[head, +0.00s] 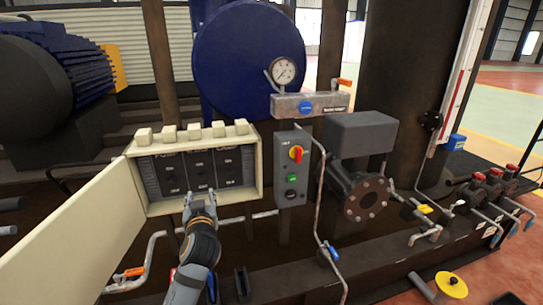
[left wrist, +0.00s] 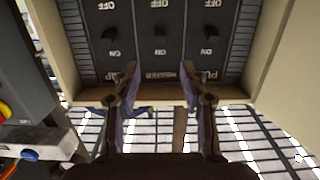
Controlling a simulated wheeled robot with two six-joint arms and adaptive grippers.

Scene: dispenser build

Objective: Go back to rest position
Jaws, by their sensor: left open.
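My left gripper (head: 201,196) is at the lower edge of the open cream breaker box (head: 255,178), in front of its dark switch panel (head: 200,172). In the left wrist view the gripper (left wrist: 159,82) has its two fingers spread apart with nothing between them. The panel (left wrist: 160,60) there shows three switches marked OFF and ON. The fingertips overlap the panel's label edge in the picture; whether they touch it I cannot tell. My right gripper is in neither view.
The box door (head: 75,240) hangs open to the left of my left arm. A grey control box (head: 291,165) with a red-yellow knob stands close to the right. Pipes and a flanged pump (head: 366,197) stand further right.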

